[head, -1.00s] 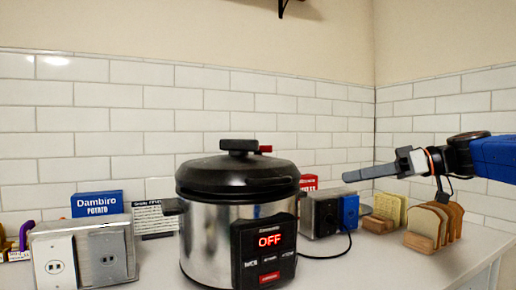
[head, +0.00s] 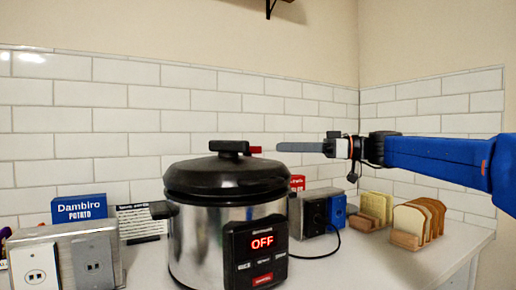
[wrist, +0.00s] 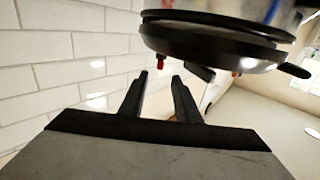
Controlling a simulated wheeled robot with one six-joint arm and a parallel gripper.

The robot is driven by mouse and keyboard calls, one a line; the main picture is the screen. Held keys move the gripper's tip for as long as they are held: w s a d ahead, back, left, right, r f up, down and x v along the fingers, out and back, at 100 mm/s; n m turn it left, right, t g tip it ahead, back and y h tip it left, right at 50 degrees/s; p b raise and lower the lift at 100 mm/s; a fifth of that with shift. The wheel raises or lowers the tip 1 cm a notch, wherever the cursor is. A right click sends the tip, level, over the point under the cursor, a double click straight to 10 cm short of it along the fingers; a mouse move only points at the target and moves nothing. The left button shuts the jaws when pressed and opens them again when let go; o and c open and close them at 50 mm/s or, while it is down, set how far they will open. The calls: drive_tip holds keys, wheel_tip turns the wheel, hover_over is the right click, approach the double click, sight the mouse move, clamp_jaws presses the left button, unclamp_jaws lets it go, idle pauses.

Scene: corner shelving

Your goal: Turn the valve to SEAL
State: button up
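The pressure cooker (head: 215,240) is steel with a black lid (head: 228,178), and its display reads OFF. A black handle (head: 230,147) stands on the lid. The small red valve (head: 255,149) shows just right of the handle; in the wrist view the red valve tip (wrist: 161,63) hangs below the lid, because that picture looks inverted. My gripper (head: 279,147) points left at about valve height, with a small gap. In the wrist view my gripper (wrist: 160,75) has two fingers apart and empty, the red tip just beyond the gap. No SEAL marking is readable.
Behind the cooker is a white tiled wall (head: 90,160). Right of it are a toaster (head: 312,215) with a blue panel and bread slices in wooden holders (head: 408,241). At left stand a blue Dambiro box (head: 79,209) and a metal outlet box (head: 65,255).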

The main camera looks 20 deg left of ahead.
sight(258, 147)
drive_tip(key=a, duration=0.3)
drive_tip(key=s+a, duration=0.1)
drive_tip(key=a, duration=0.4)
drive_tip(key=shift+s+a, duration=0.25)
drive_tip(key=shift+a, duration=0.05)
clamp_jaws()
